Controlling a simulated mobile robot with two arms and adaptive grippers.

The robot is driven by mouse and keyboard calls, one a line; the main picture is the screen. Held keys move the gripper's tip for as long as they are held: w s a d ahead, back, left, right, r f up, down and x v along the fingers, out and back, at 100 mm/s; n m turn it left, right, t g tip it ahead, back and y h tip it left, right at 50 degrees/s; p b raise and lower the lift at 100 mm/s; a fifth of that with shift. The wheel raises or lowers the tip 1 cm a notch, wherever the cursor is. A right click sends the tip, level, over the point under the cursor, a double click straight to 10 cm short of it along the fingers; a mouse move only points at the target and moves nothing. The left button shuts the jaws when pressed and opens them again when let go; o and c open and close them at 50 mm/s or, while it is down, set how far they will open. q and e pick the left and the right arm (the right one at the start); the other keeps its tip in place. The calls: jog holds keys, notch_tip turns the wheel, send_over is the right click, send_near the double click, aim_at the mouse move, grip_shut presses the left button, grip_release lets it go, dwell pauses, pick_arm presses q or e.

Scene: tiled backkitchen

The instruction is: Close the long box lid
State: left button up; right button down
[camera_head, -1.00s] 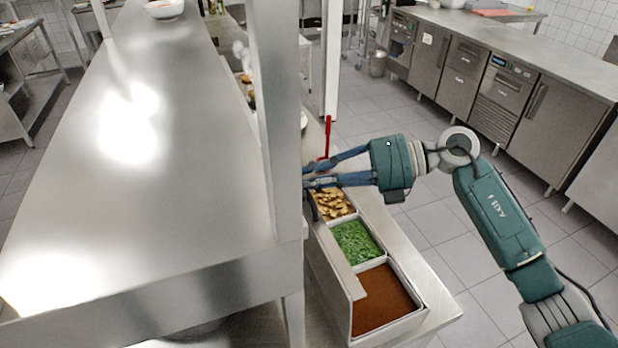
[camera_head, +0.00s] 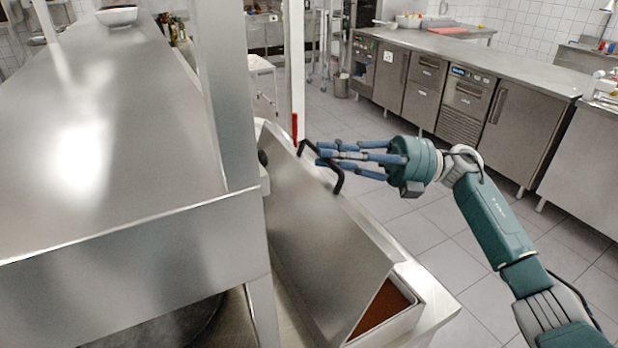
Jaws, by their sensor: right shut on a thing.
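The long box (camera_head: 413,318) stands on the counter to the right of the steel shelf, with brown food showing at its near end. Its grey metal lid (camera_head: 312,235) is partly lowered and tilted over the box, hiding most of the inside. A black handle (camera_head: 338,184) sits on the lid's upper part. My right gripper (camera_head: 320,155) comes in from the right, and its blue fingers are closed around the handle. The exact contact is partly hidden by the fingers. My left gripper is out of view.
A large steel shelf (camera_head: 110,150) with an upright post (camera_head: 226,95) stands close on the left of the lid. A red object (camera_head: 294,128) is just beyond the handle. The tiled floor on the right is clear up to the steel cabinets (camera_head: 465,105).

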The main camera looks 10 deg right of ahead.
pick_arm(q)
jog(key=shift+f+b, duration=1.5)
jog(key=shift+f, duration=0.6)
pick_arm(e)
jog(key=shift+w+d+f+m+y, duration=0.2)
jog(key=shift+d+f+y, duration=0.2)
jog(key=shift+d+f, duration=0.25)
jog(key=shift+w+d+f+m+y, duration=0.2)
jog(key=shift+d+f+y, duration=0.25)
jog(key=shift+d, duration=0.35)
jog(key=c, duration=1.9)
grip_release()
jog(key=shift+c, duration=0.2)
jog(key=shift+r, duration=0.1)
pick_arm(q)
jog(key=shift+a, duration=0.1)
pick_arm(e)
jog(key=v, duration=1.2)
